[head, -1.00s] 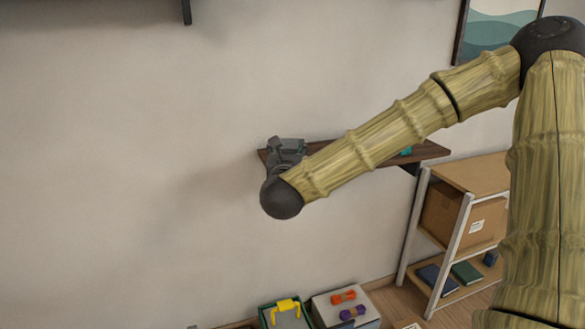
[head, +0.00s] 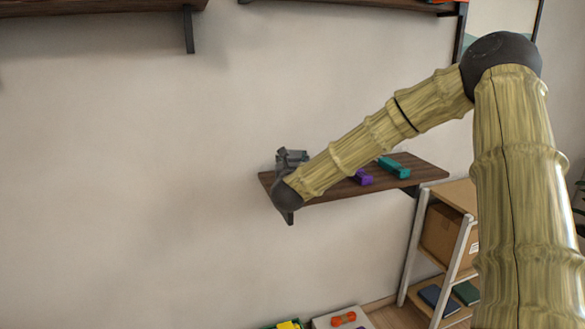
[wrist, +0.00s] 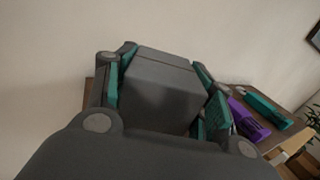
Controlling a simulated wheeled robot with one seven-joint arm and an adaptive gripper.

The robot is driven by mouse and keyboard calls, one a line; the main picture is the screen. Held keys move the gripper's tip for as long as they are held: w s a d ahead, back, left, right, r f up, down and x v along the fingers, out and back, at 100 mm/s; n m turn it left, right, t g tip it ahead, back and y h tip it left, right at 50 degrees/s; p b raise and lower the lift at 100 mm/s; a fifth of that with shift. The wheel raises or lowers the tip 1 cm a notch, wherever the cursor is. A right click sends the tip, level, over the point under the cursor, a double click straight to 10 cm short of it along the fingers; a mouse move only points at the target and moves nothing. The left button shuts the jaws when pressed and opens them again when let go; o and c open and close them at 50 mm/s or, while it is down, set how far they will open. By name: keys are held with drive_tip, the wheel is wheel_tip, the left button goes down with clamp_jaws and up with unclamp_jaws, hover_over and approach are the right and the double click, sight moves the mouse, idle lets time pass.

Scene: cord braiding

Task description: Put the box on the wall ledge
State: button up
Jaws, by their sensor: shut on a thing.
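My gripper (head: 291,160) is at the left end of the dark wooden wall ledge (head: 425,169). In the wrist view my gripper (wrist: 165,85) has its teal-padded fingers shut on a dark grey box (wrist: 160,92). The box sits between the pads, its top and near face showing. In the head view I cannot tell the box apart from the grey gripper. The ledge also shows behind the gripper in the wrist view (wrist: 272,138). Whether the box touches the ledge is hidden.
A purple object (head: 362,177) and a teal object (head: 394,167) lie on the ledge, right of my gripper. Higher shelves (head: 90,12) hang above. A rack with a cardboard box (head: 440,230) stands below right. Open wall lies to the left.

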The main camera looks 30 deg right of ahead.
drive_tip(key=shift+w+d, duration=0.35)
drive_tip(key=shift+w, duration=0.15)
drive_tip(key=shift+f+p, duration=0.45)
drive_tip(key=shift+f, duration=1.3)
drive_tip(key=shift+f, duration=0.15)
drive_tip(key=o, duration=1.2)
drive_tip(key=shift+c, duration=0.2)
drive_tip(key=shift+r, duration=0.2)
